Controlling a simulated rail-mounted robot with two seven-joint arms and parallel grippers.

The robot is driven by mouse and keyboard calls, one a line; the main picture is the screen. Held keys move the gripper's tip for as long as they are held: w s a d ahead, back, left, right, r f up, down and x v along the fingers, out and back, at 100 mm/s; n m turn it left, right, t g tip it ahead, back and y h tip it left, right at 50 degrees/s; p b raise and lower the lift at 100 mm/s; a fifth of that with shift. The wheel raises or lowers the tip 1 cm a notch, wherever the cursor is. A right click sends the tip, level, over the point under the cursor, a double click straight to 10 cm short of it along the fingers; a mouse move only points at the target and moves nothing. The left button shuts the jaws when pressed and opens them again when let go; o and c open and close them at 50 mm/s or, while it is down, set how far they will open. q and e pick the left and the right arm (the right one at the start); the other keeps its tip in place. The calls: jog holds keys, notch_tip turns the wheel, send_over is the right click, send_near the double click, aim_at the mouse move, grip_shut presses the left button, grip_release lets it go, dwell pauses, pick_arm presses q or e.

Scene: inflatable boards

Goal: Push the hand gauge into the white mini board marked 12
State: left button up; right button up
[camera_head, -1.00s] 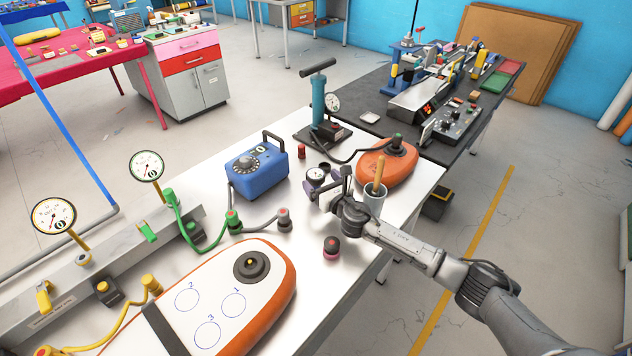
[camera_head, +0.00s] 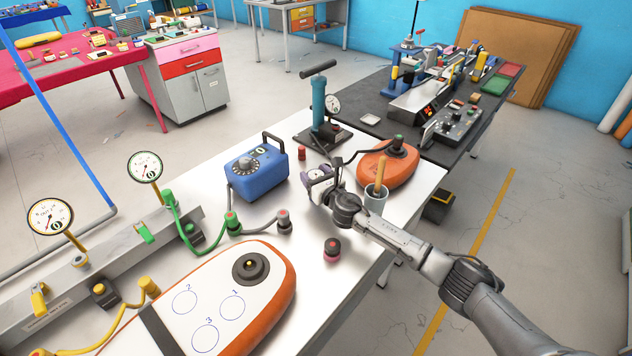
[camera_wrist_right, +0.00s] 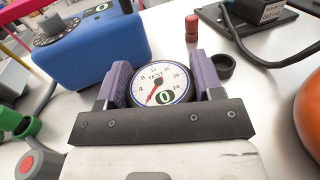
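The hand gauge (camera_head: 320,175) has a round white dial marked TEST and stands at the far part of the white table. My right gripper (camera_head: 321,183) is around it. In the right wrist view the gauge dial (camera_wrist_right: 162,85) fills the gap between the two purple finger pads; whether they press on it I cannot tell. A white mini board (camera_head: 215,295) with an orange side lies at the near end, its black valve (camera_head: 250,267) on top. Circles numbered 1, 2 and 3 show on it; I see no 12. My left gripper is out of view.
A blue box with a dial (camera_head: 257,172), a hand pump (camera_head: 318,110), an orange board (camera_head: 386,165) and a grey cup (camera_head: 375,199) stand near my right gripper. A black and pink knob (camera_head: 332,249) and small valve fittings (camera_head: 284,222) lie nearer the white board.

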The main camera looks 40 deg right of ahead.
jog(key=c, duration=0.4)
notch_tip(320, 180, up, 8)
jog(key=p, duration=0.4)
jog(key=shift+r, duration=0.15)
jog(key=shift+s+a+r+p, duration=0.1)
jog(key=shift+a+r+p, duration=0.45)
jog(key=shift+r+p, duration=0.35)
jog(key=s+a+r+n+y+p, duration=0.2)
jog(key=s+a+p, duration=0.3)
jog(key=a, duration=0.4)
jog(key=s+a+r+n+y+p, duration=0.2)
jog(key=s+a+y+p, duration=0.2)
jog(key=a, duration=0.6)
jog(key=s+a+r+n+g+y+p, duration=0.1)
jog(key=s+a+r+n+y+p, duration=0.1)
jog(key=s+a+p, duration=0.4)
jog(key=shift+a+r+y, duration=0.3)
jog(key=shift+a+y, duration=0.05)
jog(key=shift+a, duration=0.65)
jog(key=shift+a+r+y, duration=0.25)
jog(key=shift+a+y, duration=0.1)
jog(key=shift+a, duration=0.65)
